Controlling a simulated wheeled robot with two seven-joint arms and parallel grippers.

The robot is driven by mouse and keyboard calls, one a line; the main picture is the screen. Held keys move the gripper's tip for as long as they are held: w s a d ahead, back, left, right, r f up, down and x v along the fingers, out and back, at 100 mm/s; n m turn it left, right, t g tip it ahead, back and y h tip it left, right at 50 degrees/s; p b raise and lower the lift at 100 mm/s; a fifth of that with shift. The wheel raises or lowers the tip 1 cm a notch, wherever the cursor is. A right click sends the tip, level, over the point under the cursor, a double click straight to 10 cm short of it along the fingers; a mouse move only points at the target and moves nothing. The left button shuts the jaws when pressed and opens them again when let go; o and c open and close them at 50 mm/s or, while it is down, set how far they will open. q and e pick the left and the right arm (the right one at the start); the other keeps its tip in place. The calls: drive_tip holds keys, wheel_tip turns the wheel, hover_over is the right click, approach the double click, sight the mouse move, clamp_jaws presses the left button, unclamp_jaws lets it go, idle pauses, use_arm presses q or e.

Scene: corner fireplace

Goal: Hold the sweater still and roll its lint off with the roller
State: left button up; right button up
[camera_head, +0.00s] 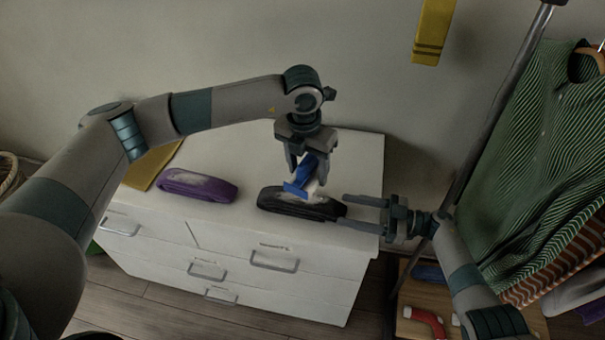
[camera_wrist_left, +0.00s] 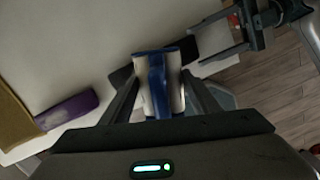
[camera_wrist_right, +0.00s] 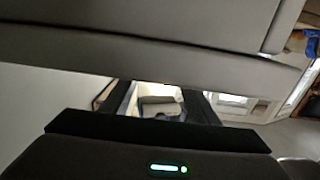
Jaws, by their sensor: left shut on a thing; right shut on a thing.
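The black folded sweater (camera_head: 275,200) lies on top of the white dresser, with a pale lint patch on its upper face. My left gripper (camera_head: 308,178) is shut on the lint roller (camera_head: 300,188), which has a blue frame and a white roll. The roller is over the black sweater's middle; I cannot tell whether it touches. The roller also shows between the fingers in the left wrist view (camera_wrist_left: 158,85). My right gripper (camera_head: 345,211) is shut on the black sweater's right end, one finger on either side. The right wrist view does not show this hold clearly.
A purple folded sweater (camera_head: 197,185) with pale lint and a mustard one (camera_head: 150,167) lie farther left on the dresser (camera_head: 240,233). A red item (camera_head: 425,319) lies lower right.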

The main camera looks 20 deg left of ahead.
use_arm(q)
drive_tip(key=shift+s+d+f, duration=0.15)
drive_tip(key=shift+s+d, duration=0.7)
drive_tip(key=shift+d, duration=0.2)
drive_tip(key=shift+f, duration=0.15)
